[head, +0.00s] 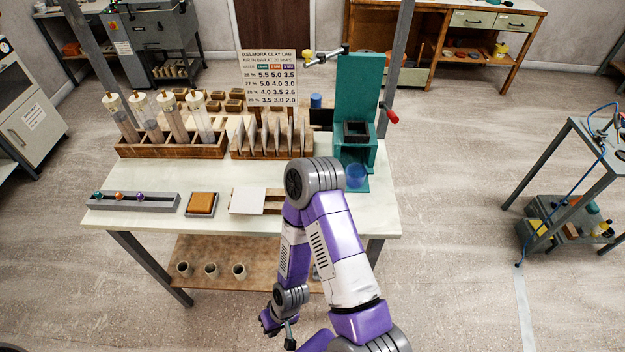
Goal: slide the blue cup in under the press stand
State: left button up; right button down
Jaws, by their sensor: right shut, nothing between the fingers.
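The teal press stand (368,100) stands at the right end of the worktable, with a dark square block (356,132) at its middle and a red-ended lever at its right. The translucent blue cup (356,176) is upright low at the front of the stand, over its teal foot plate. Its top edge is close below the stand's body; how far in it sits I cannot tell. My right gripper (289,338) is shut and empty, hanging low in front of the table, well away from the cup. My left gripper is out of view.
My right arm's elbow rises over the table's front edge, just left of the cup. The white worktable (225,213) also holds a wooden rack of tubes (170,148), a sponge tray (201,204) and a white tile (247,201). A lower shelf holds several small pots.

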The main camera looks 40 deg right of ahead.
aim_at(355, 173)
jog(key=u, duration=1.7)
jog(key=k, duration=1.65)
jog(key=z, duration=1.25)
